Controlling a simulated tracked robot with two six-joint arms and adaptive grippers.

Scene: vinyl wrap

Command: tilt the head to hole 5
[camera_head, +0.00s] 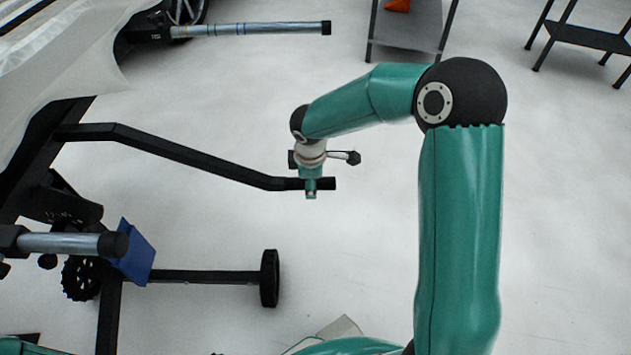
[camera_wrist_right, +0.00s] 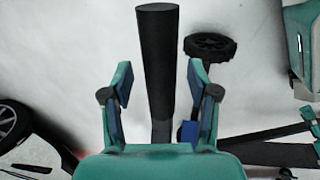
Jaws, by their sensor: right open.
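A black frame carries a long bent black bar (camera_head: 190,155) that ends near the middle of the head view. My right gripper (camera_head: 312,187) is at the bar's free end. In the right wrist view the gripper (camera_wrist_right: 160,78) is open, and the dark bar (camera_wrist_right: 157,60) passes between its fingers with a gap on each side. I cannot tell contact. A dark plate (camera_head: 62,205) with small pale marks sits on the frame at left. The marks are too small to read, and I cannot pick out hole 5. My left gripper is out of view.
White film (camera_head: 50,60) drapes at upper left. Metal rollers (camera_head: 250,29) and (camera_head: 60,243) jut right. A blue piece (camera_head: 133,252) and a foot with a black wheel (camera_head: 270,278) stand below the bar. A grey table (camera_head: 410,30) is behind.

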